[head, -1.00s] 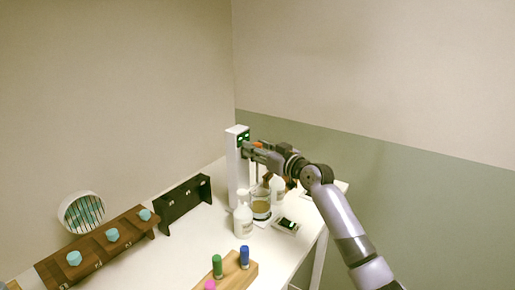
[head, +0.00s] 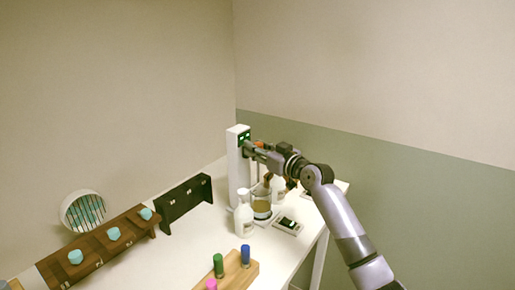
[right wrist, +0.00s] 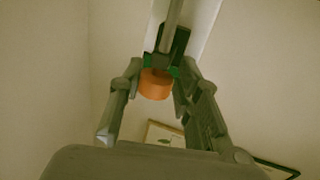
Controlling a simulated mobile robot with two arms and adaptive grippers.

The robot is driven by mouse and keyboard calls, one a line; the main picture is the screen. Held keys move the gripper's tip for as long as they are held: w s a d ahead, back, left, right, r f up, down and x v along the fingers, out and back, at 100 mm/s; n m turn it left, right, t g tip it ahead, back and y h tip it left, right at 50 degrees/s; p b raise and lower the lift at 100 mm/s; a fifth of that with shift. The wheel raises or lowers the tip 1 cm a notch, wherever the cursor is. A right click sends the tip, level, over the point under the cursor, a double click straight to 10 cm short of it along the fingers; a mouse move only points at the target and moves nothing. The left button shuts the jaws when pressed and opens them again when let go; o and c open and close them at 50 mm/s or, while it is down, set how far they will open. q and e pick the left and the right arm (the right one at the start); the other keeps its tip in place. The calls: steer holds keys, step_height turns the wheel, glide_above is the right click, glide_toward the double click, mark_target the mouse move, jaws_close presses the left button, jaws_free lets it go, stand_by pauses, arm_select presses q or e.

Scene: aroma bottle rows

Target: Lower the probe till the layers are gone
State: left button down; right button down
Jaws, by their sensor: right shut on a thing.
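A white stand (head: 237,170) with a dark, green-lit panel at its top rises at the back of the table. My right gripper (head: 255,149) is at the stand's upper part, shut on an orange knob (head: 261,145). The right wrist view shows the orange knob (right wrist: 156,84) between the fingers of my right gripper (right wrist: 158,70). A glass beaker (head: 262,207) with brownish content stands below the gripper. The probe is mostly hidden by my gripper and arm, and I cannot make out separate layers. My left gripper is not in view.
White bottles (head: 244,220) stand close beside the beaker, with a small dark-faced device (head: 287,225) to the right. A wooden block (head: 242,274) with coloured vials, a black rack (head: 185,204) and a brown stepped rack (head: 95,252) are further left.

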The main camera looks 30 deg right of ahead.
steer(key=f+b, duration=0.6)
steer(key=f, duration=0.1)
steer(key=shift+d, duration=0.25)
steer(key=c, duration=1.6)
jaws_free()
steer(key=o, duration=0.3)
steer(key=shift+d+f, duration=0.1)
steer(key=shift+d, duration=0.1)
steer(key=shift+s+a, duration=0.1)
steer(key=shift+a, duration=0.05)
steer(key=s+d, duration=0.1)
steer(key=s, duration=1)
steer(key=shift+s+d, duration=0.35)
steer(key=shift+s, duration=0.05)
